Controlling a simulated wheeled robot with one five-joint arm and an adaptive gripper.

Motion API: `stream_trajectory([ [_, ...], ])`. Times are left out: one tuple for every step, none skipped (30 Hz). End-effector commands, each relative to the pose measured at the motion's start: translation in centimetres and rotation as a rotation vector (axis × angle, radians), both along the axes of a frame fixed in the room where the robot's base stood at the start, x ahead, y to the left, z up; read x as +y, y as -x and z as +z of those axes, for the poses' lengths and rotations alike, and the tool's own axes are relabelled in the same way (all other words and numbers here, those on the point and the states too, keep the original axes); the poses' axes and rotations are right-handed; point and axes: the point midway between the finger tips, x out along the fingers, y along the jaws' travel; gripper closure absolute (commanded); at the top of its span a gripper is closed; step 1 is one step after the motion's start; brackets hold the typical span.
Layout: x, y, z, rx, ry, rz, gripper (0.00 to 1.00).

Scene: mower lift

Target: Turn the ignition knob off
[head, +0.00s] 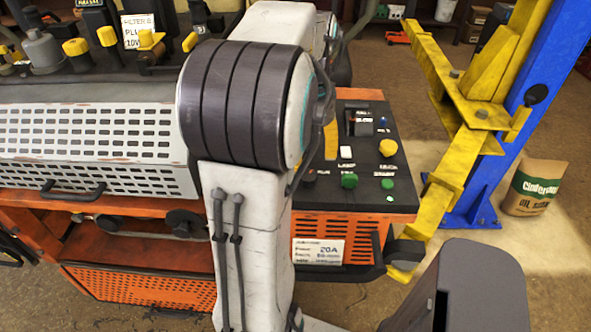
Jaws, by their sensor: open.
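A black control panel (405,165) stands right of my arm, on the orange-framed machine. My arm hides the panel's left part. My gripper does not show; the forearm points away behind my large dark joint.
A yellow lift arm (440,180) and blue post (500,130) stand close right of the panel. An oil bag (535,187) is on the floor. A perforated grey cover (90,135) and several yellow-capped levers are at left. A dark bar runs along the machine's front.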

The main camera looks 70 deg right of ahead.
Motion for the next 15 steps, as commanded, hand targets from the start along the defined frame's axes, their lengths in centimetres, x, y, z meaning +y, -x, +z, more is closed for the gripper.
stream_trajectory([
  [0.1,0.0,-0.6,0.001,-0.003,-0.001,0.38],
  [0.1,0.0,-1.0,0.0,-0.004,-0.001,0.38],
  [0.1,0.0,-1.5,0.0,-0.004,-0.001,0.38],
  [0.1,0.0,-1.9,0.001,-0.005,-0.001,0.38],
  [0.1,0.0,-2.3,0.0,-0.004,-0.001,0.38],
  [0.1,0.0,-2.8,0.0,-0.004,0.0,0.38],
  [0.1,0.0,-3.2,0.0,-0.004,0.0,0.38],
  [0.1,0.0,-3.5,0.0,-0.004,0.0,0.38],
  [0.1,0.0,-4.0,0.001,-0.005,0.0,0.38],
  [0.1,0.0,-4.3,0.001,-0.005,0.0,0.38],
  [0.1,0.0,-4.6,0.001,-0.003,0.0,0.38],
  [0.1,0.0,-5.0,0.0,-0.004,0.0,0.38],
  [0.1,0.0,-5.3,0.0,-0.003,0.0,0.38],
  [0.0,0.0,-5.5,0.0,-0.003,0.001,0.38],
  [0.1,0.0,-5.8,0.0,-0.003,0.001,0.38],
])
